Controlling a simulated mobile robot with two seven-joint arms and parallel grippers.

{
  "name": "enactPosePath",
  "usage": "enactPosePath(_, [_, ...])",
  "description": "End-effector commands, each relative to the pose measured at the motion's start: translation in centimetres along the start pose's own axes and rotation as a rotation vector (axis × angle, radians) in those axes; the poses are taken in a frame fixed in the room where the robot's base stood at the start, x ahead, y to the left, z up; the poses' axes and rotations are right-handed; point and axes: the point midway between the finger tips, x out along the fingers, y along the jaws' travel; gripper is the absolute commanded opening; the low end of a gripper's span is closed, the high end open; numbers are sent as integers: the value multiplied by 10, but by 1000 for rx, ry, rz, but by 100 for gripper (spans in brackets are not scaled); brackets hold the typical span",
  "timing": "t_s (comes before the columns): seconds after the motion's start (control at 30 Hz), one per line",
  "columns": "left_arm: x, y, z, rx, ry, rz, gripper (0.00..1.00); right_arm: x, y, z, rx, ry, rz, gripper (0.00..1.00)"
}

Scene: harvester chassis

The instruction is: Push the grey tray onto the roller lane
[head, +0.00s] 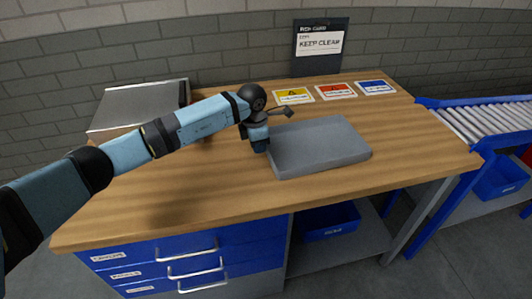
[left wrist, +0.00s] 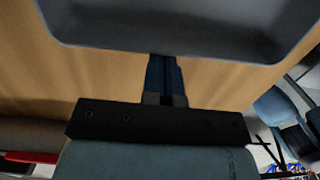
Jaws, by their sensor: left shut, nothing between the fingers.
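The grey tray (head: 318,146) lies flat on the wooden bench, right of the middle. Its near wall also shows at the top of the left wrist view (left wrist: 165,47). My left gripper (head: 262,147) is shut and empty, pointing down at the tray's left side. In the left wrist view its closed fingers (left wrist: 165,72) reach the tray's edge; I cannot tell whether they touch it. The roller lane (head: 478,120) has a blue frame and pale rollers and stands beyond the bench's right edge. My right gripper does not show.
The wooden bench top (head: 420,150) is clear between the tray and the lane. Yellow, red and blue cards (head: 338,91) lie behind the tray, near an upright dark sign (head: 320,45). A grey metal box (head: 138,105) stands at the back left.

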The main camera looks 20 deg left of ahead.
Motion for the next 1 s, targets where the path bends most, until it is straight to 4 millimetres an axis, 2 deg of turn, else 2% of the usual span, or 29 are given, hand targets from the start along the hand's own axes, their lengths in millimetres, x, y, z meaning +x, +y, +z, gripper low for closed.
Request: enactPosePath(1.0, [17, 0, 102, 1, -1, 1, 0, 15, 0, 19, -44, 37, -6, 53])
